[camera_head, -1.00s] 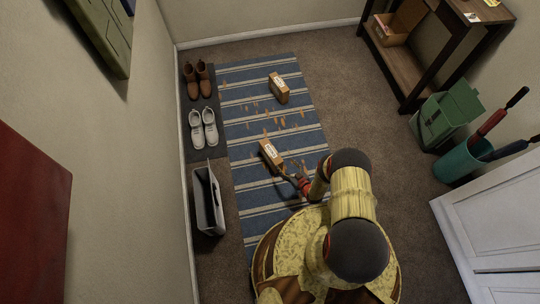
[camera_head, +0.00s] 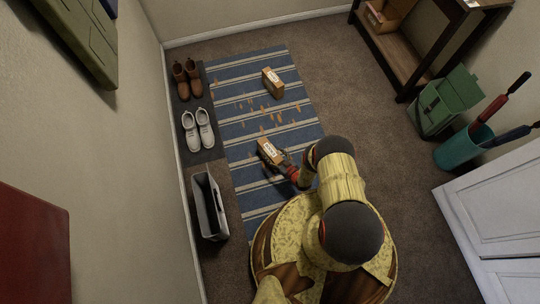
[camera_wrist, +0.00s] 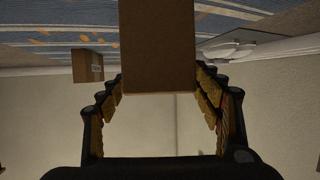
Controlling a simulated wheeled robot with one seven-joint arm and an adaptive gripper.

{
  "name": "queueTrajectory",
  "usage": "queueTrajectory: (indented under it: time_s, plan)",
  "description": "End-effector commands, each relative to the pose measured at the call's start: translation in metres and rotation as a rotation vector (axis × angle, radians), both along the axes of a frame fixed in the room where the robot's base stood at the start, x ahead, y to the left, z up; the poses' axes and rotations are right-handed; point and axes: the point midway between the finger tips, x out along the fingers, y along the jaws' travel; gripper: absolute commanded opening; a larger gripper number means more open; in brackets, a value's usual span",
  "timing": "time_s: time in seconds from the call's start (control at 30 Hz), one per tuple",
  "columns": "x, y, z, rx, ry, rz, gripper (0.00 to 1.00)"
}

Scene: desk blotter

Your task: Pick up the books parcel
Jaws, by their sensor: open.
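Two brown cardboard parcels with white labels stand on the striped rug. I cannot read the labels, so I cannot tell which is the books parcel. The near parcel (camera_head: 269,151) is right by my gripper (camera_head: 284,163). In the wrist view the near parcel (camera_wrist: 158,45) fills the upper middle, between the two fingers of my gripper (camera_wrist: 159,76). The far parcel (camera_head: 273,83) stands farther up the rug and shows small at left in the wrist view (camera_wrist: 88,66).
The blue striped rug (camera_head: 240,72) has scattered orange-brown marks between the parcels. Brown boots (camera_head: 187,79) and white shoes (camera_head: 198,130) stand on a dark mat at left, with a grey bin (camera_head: 209,207) below. A green box (camera_head: 443,104) and teal umbrella stand (camera_head: 463,149) are at right.

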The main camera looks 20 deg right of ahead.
Motion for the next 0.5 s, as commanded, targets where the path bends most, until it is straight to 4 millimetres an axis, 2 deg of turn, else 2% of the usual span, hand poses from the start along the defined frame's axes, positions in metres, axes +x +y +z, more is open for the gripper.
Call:
queueTrajectory:
  time_s: [0.23,0.5]
  plan:
    - [0.031,0.013,-0.015,-0.001,-0.002,0.004,0.65]
    - [0.036,0.013,-0.014,-0.001,0.0,0.001,0.65]
